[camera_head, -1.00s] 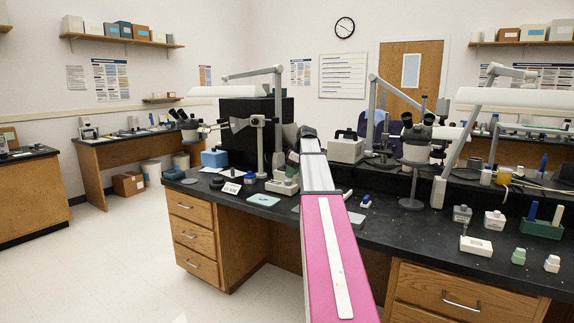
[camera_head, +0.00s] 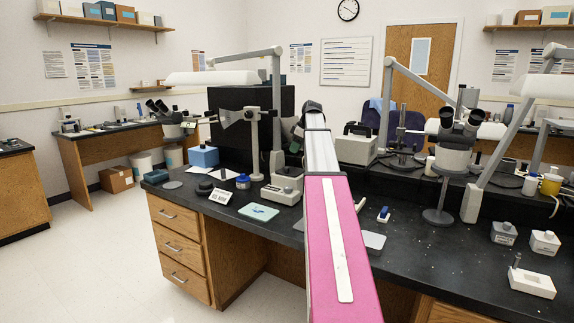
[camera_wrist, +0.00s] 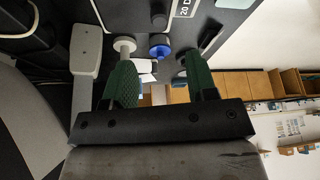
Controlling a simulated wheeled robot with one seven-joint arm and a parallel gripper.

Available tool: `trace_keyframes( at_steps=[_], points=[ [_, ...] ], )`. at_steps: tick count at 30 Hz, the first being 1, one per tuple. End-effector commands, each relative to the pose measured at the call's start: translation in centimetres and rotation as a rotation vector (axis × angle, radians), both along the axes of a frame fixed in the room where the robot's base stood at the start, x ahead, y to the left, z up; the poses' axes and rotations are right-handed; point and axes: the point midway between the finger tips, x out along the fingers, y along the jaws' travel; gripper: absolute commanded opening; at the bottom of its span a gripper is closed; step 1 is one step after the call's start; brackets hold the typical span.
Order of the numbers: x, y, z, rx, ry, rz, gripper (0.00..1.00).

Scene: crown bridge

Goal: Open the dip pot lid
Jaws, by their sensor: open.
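A small blue-topped jar (camera_head: 243,181), probably the dip pot, stands on the black bench left of my arm. A round blue top with a grey knob-like centre also shows in the wrist view (camera_wrist: 160,48), ahead of my gripper. It looks closed, but the lid's edge is too small to make out. My gripper (camera_wrist: 161,86) shows two green fingers spread apart with nothing held between them. The blue top lies beyond the fingertips, apart from them. In the head view my pink arm hides most of the gripper.
A grey-white device (camera_head: 283,188) stands close right of the jar. A name card (camera_head: 219,196), a pale green pad (camera_head: 259,211) and a dark round piece (camera_head: 205,187) lie nearby. A microscope (camera_head: 445,160) stands at the right. A lamp arm (camera_head: 275,110) rises behind the jar.

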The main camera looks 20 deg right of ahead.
Motion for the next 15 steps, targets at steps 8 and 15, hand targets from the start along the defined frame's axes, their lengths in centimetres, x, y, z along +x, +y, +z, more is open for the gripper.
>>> trace_keyframes(
  at_steps=[8,15],
  points=[
    [0.7,1.1,-3.2,0.000,0.002,0.001,0.52],
    [1.7,2.3,-7.0,0.000,0.002,0.001,0.52]
  ],
)
